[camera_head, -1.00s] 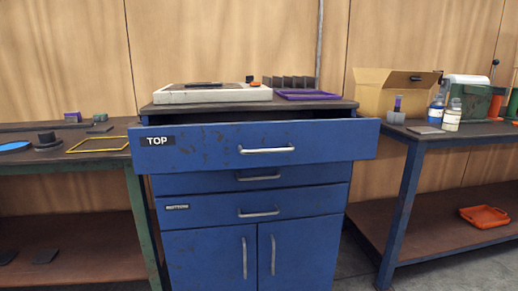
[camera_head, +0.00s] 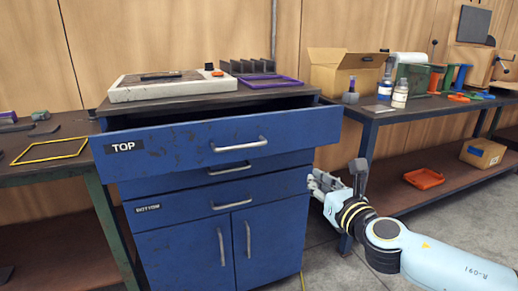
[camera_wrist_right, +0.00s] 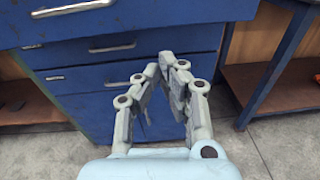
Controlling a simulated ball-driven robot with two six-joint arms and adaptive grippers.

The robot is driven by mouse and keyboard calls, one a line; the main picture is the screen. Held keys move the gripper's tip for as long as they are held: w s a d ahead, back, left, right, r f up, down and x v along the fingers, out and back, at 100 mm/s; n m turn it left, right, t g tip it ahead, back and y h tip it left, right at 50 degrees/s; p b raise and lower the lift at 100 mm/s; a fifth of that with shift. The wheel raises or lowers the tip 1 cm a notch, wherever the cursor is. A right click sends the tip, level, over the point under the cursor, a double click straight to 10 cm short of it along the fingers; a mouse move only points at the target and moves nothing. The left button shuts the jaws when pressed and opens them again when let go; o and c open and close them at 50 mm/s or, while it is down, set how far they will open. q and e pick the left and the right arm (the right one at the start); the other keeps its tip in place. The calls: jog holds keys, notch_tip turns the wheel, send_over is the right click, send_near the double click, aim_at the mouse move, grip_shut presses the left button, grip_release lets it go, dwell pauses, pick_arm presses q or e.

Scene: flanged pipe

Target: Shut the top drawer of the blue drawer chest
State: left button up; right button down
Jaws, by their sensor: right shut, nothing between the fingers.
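The blue drawer chest (camera_head: 190,250) stands in front of me. Its top drawer (camera_head: 185,151), labelled TOP, is pulled out, and a dark gap shows behind its front. The drawer's silver handle (camera_head: 239,145) is on the front's right half. The lower drawers look closed. My right gripper (camera_head: 314,184) is at the chest's right side, lower than the top drawer's front. In the right wrist view my right gripper (camera_wrist_right: 166,60) is shut and empty, its fingertips together, with the drawer front (camera_wrist_right: 120,15) above and beyond it. My left gripper is not in view.
A white device (camera_head: 168,86) and a purple tray (camera_head: 268,81) lie on the chest top. A workbench (camera_head: 445,103) with a cardboard box (camera_head: 340,77) and bottles stands to the right. An orange tray (camera_head: 424,178) is on its lower shelf. Another bench is at left.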

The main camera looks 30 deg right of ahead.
notch_tip(320, 180, up, 5)
jog(key=w+n+t+p, duration=0.1)
jog(key=w, duration=0.1)
send_near(280, 136)
jog(key=shift+y, duration=0.4)
jog(key=x, duration=0.6)
jog(key=shift+d, duration=0.15)
jog(key=shift+w+d+r+b, duration=0.15)
jog(key=shift+w+b, duration=0.2)
jog(key=shift+w, duration=0.3)
